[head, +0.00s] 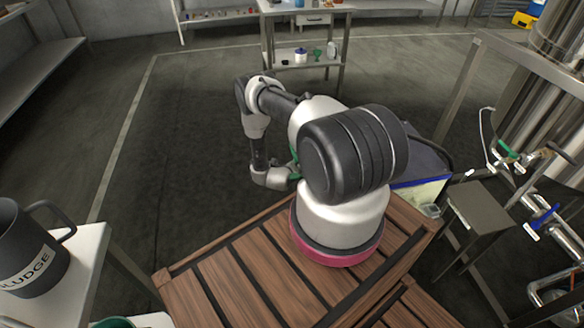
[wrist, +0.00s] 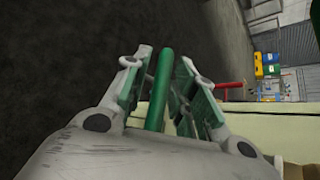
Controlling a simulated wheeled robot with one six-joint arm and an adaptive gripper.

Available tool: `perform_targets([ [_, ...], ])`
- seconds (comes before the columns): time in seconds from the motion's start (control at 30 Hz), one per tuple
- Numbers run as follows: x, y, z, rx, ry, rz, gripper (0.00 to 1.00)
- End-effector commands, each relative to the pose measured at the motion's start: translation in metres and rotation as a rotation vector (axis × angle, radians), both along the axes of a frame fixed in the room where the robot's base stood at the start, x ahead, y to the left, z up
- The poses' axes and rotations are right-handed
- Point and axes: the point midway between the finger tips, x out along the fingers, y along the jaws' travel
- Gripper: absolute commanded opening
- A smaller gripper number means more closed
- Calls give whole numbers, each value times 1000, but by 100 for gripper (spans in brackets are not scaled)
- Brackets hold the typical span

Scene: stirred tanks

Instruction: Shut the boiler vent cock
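In the wrist view my gripper (wrist: 162,62) has its two green-padded fingers apart. A green bar-like handle (wrist: 158,88) stands between them, seemingly with a small gap on the left; I cannot tell if the right finger touches it. It may be the vent cock's lever, but no label shows. A red handle (wrist: 231,85) sticks out just right of the fingers. In the head view my arm hides most of my gripper; a bit of green shows beside the arm (head: 293,158). The body of the cock is not clearly visible.
Steel vessels with a green-handled valve (head: 508,150) and a blue-handled valve (head: 541,217) stand at right. A dark mug (head: 30,255) marked "SLUDGE" is on a white table at left. A bench (head: 305,68) stands at the back. The floor at left is clear.

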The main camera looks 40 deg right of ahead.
Motion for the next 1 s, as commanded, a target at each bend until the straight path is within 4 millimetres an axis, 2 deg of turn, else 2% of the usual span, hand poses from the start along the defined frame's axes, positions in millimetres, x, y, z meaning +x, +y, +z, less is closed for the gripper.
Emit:
perform_targets([
  [0.3, 2, -1, 2, -2, -4, -1, 35],
  [0.43, -3, 6, 7, -2, -4, 0, 35],
  [0.8, -43, 58, 49, -1, -2, 3, 35],
  [1.0, -57, 75, 63, -1, -2, 2, 35],
])
